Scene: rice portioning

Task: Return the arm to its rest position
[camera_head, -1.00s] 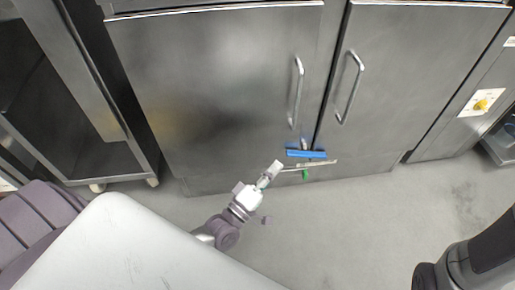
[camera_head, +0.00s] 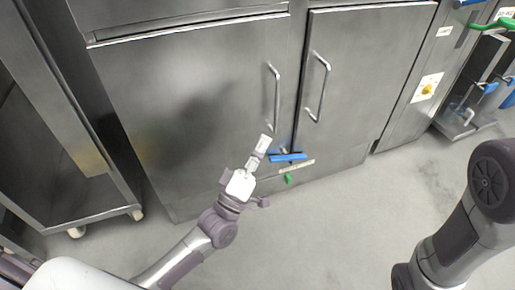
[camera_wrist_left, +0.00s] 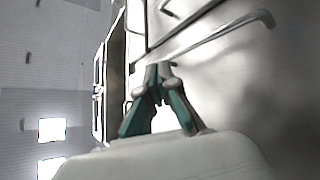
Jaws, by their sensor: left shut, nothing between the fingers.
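My left gripper (camera_head: 265,140) is in front of the steel cabinet doors in the head view, pointing up and away from me. It also shows in the left wrist view (camera_wrist_left: 158,68), where its two green-and-grey fingers meet at the tips. It is shut with nothing between the fingers. My left arm reaches in from the lower left, extended forward. My right arm shows at the right edge, but its gripper is out of the picture.
A steel cabinet (camera_head: 185,110) with two handled doors stands close ahead. A blue bar-shaped object (camera_head: 288,157) and a small green piece (camera_head: 288,179) are near its base. A wheeled steel rack (camera_head: 95,215) stands at left. The grey floor (camera_head: 300,235) between my arms is clear.

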